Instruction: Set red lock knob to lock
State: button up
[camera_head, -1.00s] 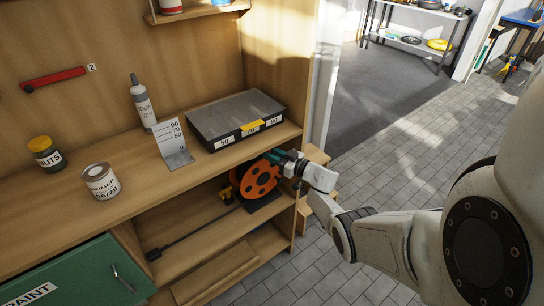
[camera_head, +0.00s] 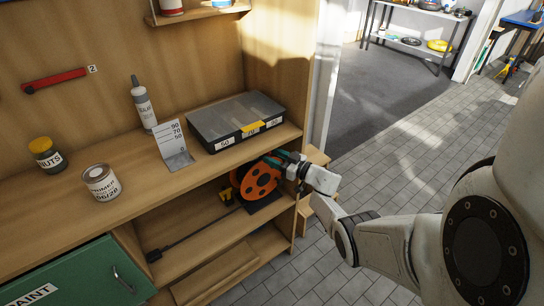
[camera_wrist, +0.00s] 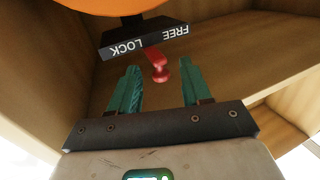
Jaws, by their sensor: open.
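The red lock knob (camera_wrist: 158,66) shows in the wrist view, below a black plate (camera_wrist: 145,40) marked FREE and LOCK, whose letters appear upside down. LOCK is on the plate's left in that picture, FREE on its right. I cannot tell which mark the knob is set to. My gripper (camera_wrist: 160,74) is open, with one teal finger on each side of the knob and a visible gap to both. In the head view, my gripper (camera_head: 286,160) is at the upper right of the orange reel (camera_head: 262,184) on the shelf; the knob is hidden there.
The bench top (camera_head: 60,215) overhangs the shelf (camera_head: 190,228) that holds the reel. A wooden side panel (camera_head: 299,208) stands close to my gripper. A black organizer case (camera_head: 236,118) and a height gauge (camera_head: 176,150) stand on the bench.

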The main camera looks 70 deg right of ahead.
jog(key=p+v, duration=0.1)
jog(key=v, duration=0.8)
jog(key=shift+s, duration=0.35)
jog(key=shift+a, duration=0.1)
jog(key=w+a+r+m+g+h, duration=0.2)
jog(key=w+a+m+g+h, duration=0.25)
jog(key=w+h, duration=0.4)
jog(key=a+f+g+y, duration=0.2)
jog(key=a+g+y, duration=0.15)
jog(key=a, duration=0.55)
jog(key=s+a+n+g+y, duration=0.3)
jog(key=s+a, duration=0.5)
jog(key=a, duration=0.5)
jog(key=s+a+n+g+y, duration=0.3)
jog(key=s+a+g+y, duration=0.2)
jog(key=a, duration=0.8)
jog(key=s, duration=0.3)
jog(key=shift+s+a+g+y, duration=0.2)
jog(key=shift+s+g+y, duration=0.1)
jog(key=shift+y, duration=0.1)
